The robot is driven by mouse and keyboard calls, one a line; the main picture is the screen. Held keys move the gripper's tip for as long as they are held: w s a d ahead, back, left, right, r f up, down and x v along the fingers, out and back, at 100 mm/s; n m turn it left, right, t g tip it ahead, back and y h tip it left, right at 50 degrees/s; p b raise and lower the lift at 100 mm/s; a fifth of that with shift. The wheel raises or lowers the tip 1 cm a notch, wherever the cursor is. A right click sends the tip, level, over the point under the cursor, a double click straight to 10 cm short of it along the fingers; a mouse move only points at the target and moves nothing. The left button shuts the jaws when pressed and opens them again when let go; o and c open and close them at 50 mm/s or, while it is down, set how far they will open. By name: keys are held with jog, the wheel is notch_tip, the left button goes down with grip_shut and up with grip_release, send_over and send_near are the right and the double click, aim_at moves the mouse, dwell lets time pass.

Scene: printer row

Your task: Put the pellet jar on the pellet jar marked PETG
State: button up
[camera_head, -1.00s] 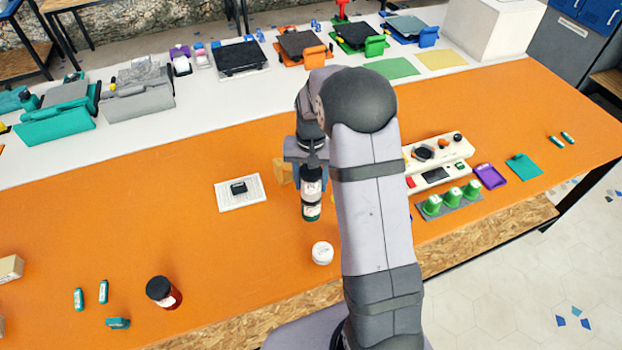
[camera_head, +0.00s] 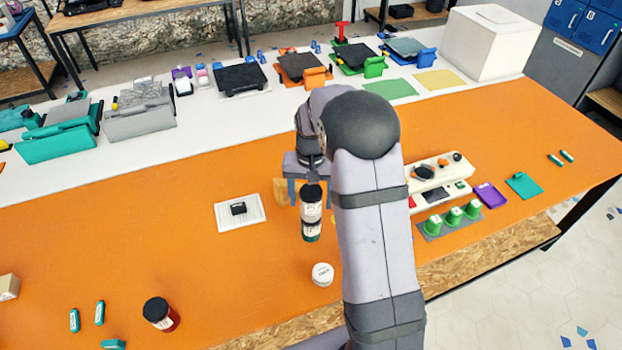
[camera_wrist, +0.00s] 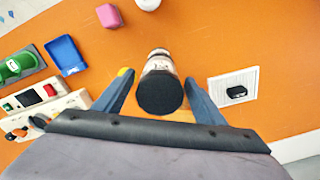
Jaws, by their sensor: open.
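Two pellet jars with white labels stand one on the other in the head view: the upper jar (camera_head: 311,205) has a black lid, and the lower jar (camera_head: 311,234) shows a dark green base. Their label writing is too small to read. My gripper (camera_head: 311,201) is open around the upper jar, partly hidden behind it. In the wrist view, the upper jar's black lid (camera_wrist: 160,94) lies between the spread fingers, with a gap on each side. The lower jar is mostly hidden there, and the stack looks upright.
A white-lidded jar (camera_head: 322,274) stands in front of the stack, and a red jar with a black lid (camera_head: 160,314) at front left. A white tray (camera_head: 258,215) with a small black item lies left. Green cups (camera_head: 453,217) and a white console (camera_head: 425,192) stand right.

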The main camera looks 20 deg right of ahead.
notch_tip(320, 180, up, 11)
jog(key=shift+f+b, duration=0.2)
jog(key=shift+b, duration=0.75)
jog(key=s+a+f+n, duration=0.1)
jog(key=s+a+f, duration=0.1)
jog(key=s, duration=0.5)
jog(key=s+a+f+n, duration=0.2)
jog(key=s+f, duration=0.1)
jog(key=s, duration=0.4)
jog(key=s+a+f+n, duration=0.2)
jog(key=s+a+f, duration=0.1)
jog(key=s, duration=0.5)
jog(key=shift+f, duration=0.35)
